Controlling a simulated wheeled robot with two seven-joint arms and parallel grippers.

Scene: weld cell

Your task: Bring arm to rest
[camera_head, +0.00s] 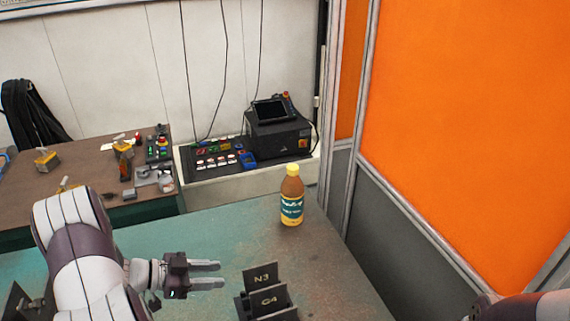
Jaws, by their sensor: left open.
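My left arm comes in from the left over the green table, and my left gripper (221,275) is above the table's near part. Its two fingers point right and are parted, with nothing between them. It is left of the black card holder and apart from it in the picture. Of my right arm only a dark and white link shows at the bottom right corner; its gripper is out of view.
A bottle (291,197) with a yellow cap stands upright on the green table (230,233). An orange panel (470,120) walls off the right. A brown bench (85,190) with tools stands behind left.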

